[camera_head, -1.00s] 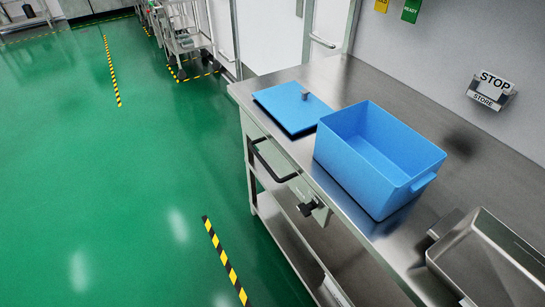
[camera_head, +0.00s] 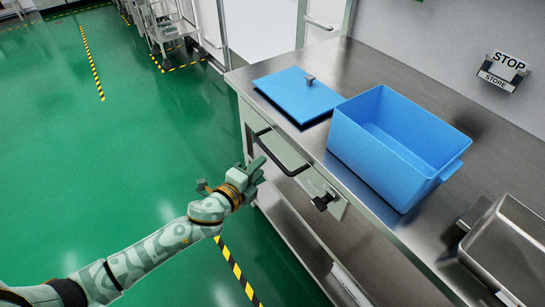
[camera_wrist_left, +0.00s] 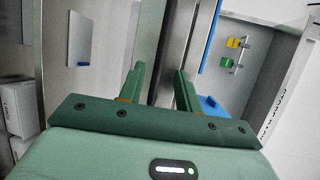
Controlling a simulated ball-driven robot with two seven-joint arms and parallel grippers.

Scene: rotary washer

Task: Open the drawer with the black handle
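The drawer (camera_head: 287,150) is set in the front of the steel bench, below its top, and looks closed. Its black bar handle (camera_head: 276,160) runs along the drawer front. My left gripper (camera_head: 258,168) is just to the left of the handle, with its fingers towards the bench; I cannot tell whether it touches the handle. In the left wrist view my left gripper (camera_wrist_left: 159,84) has its two green fingers apart, with no clearly held object between them. My right gripper is not in view.
On the bench top (camera_head: 350,61) stand an open blue bin (camera_head: 385,165), a blue lid (camera_head: 297,92) and a steel container (camera_head: 510,245). A black knob (camera_head: 323,201) sticks out right of the handle. A lower shelf (camera_head: 290,225) runs beneath. Green floor to the left is clear.

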